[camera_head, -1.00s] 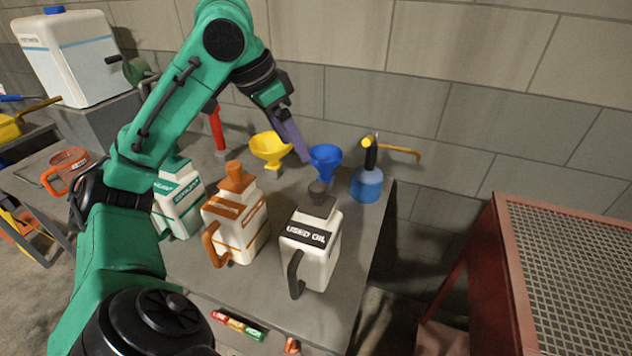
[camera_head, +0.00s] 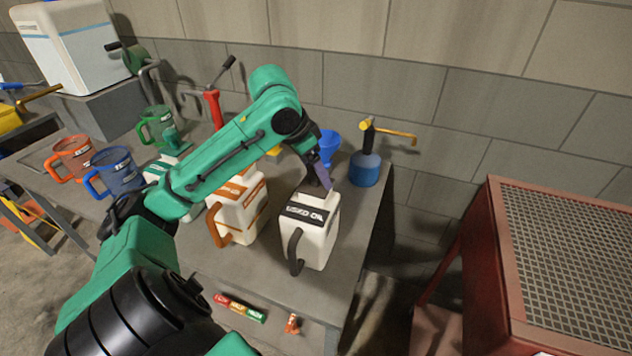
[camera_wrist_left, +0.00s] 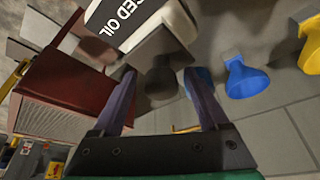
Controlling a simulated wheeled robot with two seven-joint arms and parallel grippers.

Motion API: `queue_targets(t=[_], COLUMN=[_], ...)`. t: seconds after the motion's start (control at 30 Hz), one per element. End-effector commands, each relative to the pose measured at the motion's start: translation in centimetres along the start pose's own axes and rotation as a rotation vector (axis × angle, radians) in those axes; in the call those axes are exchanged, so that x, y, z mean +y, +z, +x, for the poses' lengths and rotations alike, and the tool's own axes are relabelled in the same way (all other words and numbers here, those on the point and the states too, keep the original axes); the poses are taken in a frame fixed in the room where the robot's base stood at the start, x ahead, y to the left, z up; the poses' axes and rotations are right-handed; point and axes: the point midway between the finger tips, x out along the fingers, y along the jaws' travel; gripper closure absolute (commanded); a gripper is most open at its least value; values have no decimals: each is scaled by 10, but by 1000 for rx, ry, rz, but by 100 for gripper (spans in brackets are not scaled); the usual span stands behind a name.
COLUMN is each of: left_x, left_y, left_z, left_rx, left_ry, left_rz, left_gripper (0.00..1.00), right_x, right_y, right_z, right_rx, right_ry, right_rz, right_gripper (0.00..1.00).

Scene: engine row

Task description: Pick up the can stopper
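The white can labelled USED OIL (camera_head: 318,237) stands upright near the right end of the table, its dark handle toward me. Its dark stopper (camera_wrist_left: 161,82) shows in the left wrist view, on the can's neck between my finger tips. In the head view my gripper largely hides the stopper. My left gripper (camera_head: 325,180) reaches down over the can's top; its purple fingers are open in the left wrist view (camera_wrist_left: 159,85), one on each side of the stopper. I cannot tell whether they touch it. My right gripper is not in view.
An orange-labelled can (camera_head: 240,218) stands left of the USED OIL can. Blue (camera_head: 117,172), orange and green jugs are at the left. A red mesh-topped cabinet (camera_head: 475,250) stands at right.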

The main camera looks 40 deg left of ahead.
Motion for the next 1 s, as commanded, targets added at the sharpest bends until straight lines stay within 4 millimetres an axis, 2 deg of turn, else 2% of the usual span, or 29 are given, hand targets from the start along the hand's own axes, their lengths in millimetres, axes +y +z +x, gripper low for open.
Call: queue_targets(t=[0.03, 0.1, 0.2, 0.5, 0.67, 0.77, 1.0], left_x=[0, 0, 0, 0, -1, -1, 0], left_y=[0, 0, 0, -1, -9, -18, -51], left_z=[0, 0, 0, -3, -19, -41, -122], left_rx=[0, 0, 0, 1, 5, 7, 9], left_ry=[0, 0, 0, -1, -2, -5, -1], left_rz=[0, 0, 0, 0, 0, 1, -1], left_gripper=[41, 68, 100, 100, 100, 100, 100], right_x=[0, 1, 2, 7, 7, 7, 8], right_y=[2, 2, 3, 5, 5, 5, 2], right_z=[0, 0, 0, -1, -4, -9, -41], right_rx=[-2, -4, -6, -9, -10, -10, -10], right_ry=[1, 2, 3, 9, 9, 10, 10], right_rz=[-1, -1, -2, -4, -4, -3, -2], right_gripper=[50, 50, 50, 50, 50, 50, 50])
